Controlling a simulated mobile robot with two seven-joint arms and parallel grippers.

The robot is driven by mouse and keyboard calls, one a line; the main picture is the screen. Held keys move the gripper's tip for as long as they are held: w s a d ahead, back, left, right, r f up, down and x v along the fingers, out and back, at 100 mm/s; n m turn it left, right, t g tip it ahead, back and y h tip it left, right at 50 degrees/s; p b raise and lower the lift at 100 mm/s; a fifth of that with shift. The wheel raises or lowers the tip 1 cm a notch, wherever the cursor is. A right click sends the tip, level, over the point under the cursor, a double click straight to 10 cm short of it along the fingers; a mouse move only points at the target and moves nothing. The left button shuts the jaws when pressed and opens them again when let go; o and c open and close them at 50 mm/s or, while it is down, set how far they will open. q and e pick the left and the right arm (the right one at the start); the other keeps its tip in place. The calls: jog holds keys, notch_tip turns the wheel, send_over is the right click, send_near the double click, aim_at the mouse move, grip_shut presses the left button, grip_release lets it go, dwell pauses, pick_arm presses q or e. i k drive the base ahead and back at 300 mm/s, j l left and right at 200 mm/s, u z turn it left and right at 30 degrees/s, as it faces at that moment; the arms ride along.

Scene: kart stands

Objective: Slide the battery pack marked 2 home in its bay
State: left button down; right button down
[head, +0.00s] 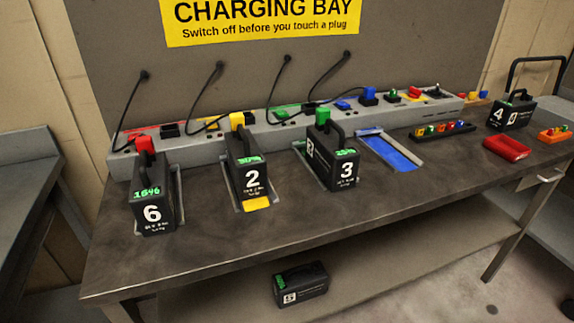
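The battery pack marked 2 (253,178) is a black upright case with a carry handle and a white 2 on its front. A small green display shows near its top edge. It stands in a metal-sided bay (240,207) on the bench, and a strip of the bay's yellow floor (257,204) shows in front of it. A yellow plug (237,121) shows at the pack's back top; I cannot tell whether it is seated. The back end of the bay is hidden behind the pack. Neither of my grippers is in view.
Pack 6 (153,210) stands to the left and pack 3 (345,172) to the right. An empty blue bay (392,152) is further right. A grey socket strip (290,130) with cables runs behind. The bench top (205,260) is clear in front. Another pack (302,286) lies below.

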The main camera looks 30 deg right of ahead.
aim_at(248, 166)
jog(key=l, duration=1.35)
jog(key=i+l, duration=0.1)
jog(key=l, duration=1.2)
